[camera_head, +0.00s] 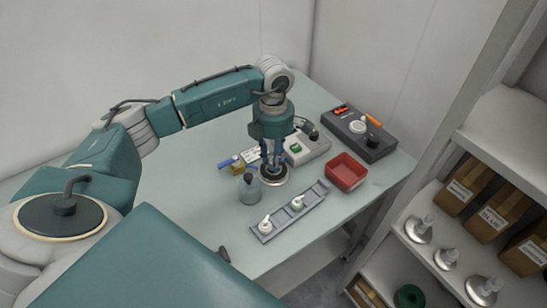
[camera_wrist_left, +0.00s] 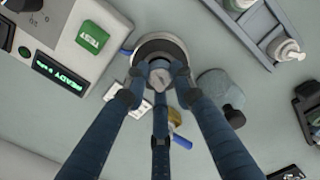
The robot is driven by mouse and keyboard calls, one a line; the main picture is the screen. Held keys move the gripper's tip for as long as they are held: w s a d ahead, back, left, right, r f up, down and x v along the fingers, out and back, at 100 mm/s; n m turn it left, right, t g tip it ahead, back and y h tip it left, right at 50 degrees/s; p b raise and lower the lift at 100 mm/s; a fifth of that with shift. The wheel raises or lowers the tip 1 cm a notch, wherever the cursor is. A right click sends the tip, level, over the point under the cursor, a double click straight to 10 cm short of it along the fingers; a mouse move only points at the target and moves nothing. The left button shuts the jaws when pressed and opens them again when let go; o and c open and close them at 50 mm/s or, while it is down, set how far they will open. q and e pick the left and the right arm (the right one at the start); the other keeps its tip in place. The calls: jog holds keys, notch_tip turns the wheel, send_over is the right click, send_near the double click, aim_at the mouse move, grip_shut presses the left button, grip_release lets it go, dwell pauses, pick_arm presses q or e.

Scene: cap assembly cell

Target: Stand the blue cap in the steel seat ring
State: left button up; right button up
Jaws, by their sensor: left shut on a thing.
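My left gripper (camera_head: 272,170) points straight down over the steel seat ring (camera_head: 274,177) on the table. In the left wrist view its three dark fingers (camera_wrist_left: 161,75) close together around a small piece, which I take to be the blue cap (camera_wrist_left: 160,80). Only a pale grey face of it shows between the fingertips, and its colour is not clear. The round steel seat ring (camera_wrist_left: 158,43) lies right behind the fingertips, partly covered by them. I cannot tell whether the cap touches it. My right gripper is not in view.
A grey-blue bottle (camera_head: 250,190) stands close to the left of the ring. A grey rack (camera_head: 283,221) with white-topped pieces lies in front. A tester box (camera_head: 308,148) stands behind, a red bin (camera_head: 346,171) to the right. A dark control box (camera_head: 359,137) stands at the back right.

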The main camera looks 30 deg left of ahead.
pick_arm(q)
jog(key=shift+f, duration=0.25)
dwell(0.5)
jog(key=o, duration=0.8)
jog(key=shift+c, duration=0.2)
